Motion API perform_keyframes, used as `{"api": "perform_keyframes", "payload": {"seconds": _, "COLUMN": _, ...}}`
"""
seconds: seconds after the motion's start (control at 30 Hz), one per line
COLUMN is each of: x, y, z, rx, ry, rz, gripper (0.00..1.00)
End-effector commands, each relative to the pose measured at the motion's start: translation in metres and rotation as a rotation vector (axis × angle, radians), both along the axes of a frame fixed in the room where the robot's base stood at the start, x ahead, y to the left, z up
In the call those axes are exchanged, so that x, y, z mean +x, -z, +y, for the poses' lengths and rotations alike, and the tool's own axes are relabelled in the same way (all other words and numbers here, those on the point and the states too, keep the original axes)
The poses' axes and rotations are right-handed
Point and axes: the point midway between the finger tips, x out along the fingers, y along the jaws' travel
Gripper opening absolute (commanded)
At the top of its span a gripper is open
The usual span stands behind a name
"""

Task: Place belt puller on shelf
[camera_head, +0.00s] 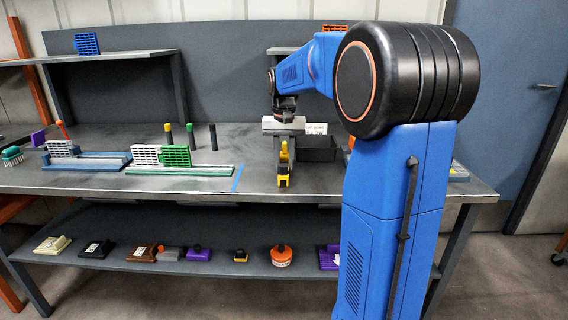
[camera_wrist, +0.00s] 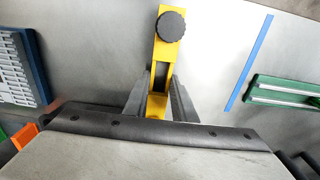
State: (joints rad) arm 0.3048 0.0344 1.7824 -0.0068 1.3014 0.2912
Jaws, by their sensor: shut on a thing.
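The belt puller appears to be the yellow tool (camera_head: 284,168) with a black knob. It shows in the middle of the head view, over the front part of the workbench (camera_head: 215,200). In the wrist view the yellow tool (camera_wrist: 158,45) runs up from between the fingers, with its round knob at the top. My gripper (camera_head: 284,145) is shut on it; in the wrist view my gripper (camera_wrist: 158,95) has a dark finger on each side of it. I cannot tell whether the tool touches the bench. A lower shelf (camera_head: 210,264) runs under the bench, and a raised shelf (camera_head: 120,57) stands at the back left.
The lower shelf holds several small tools, including an orange round one (camera_head: 281,255). A blue rack (camera_head: 87,44) stands on the raised shelf. Green (camera_head: 178,170) and blue (camera_head: 85,160) fixtures lie on the bench left of my gripper. A black bin (camera_head: 316,150) is close on its right.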

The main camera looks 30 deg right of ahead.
Motion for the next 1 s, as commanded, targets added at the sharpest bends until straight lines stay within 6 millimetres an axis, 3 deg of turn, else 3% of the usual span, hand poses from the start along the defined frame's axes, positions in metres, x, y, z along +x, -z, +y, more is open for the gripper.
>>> {"api": "perform_keyframes", "payload": {"seconds": 0.4, "x": 0.000, "y": 0.007, "z": 0.000, "rx": -0.001, "ry": 0.000, "rz": -0.001, "gripper": 0.00}}
{"api": "perform_keyframes", "payload": {"seconds": 0.43, "x": 0.000, "y": 0.008, "z": 0.000, "rx": -0.001, "ry": 0.000, "rz": -0.001, "gripper": 0.26}}
{"api": "perform_keyframes", "payload": {"seconds": 0.5, "x": 0.000, "y": 0.008, "z": 0.000, "rx": -0.001, "ry": 0.000, "rz": -0.001, "gripper": 0.43}}
{"api": "perform_keyframes", "payload": {"seconds": 0.83, "x": 0.000, "y": 0.006, "z": 0.000, "rx": -0.001, "ry": 0.000, "rz": -0.001, "gripper": 0.43}}
{"api": "perform_keyframes", "payload": {"seconds": 1.0, "x": 0.000, "y": -0.008, "z": 0.000, "rx": -0.001, "ry": 0.000, "rz": -0.003, "gripper": 0.43}}
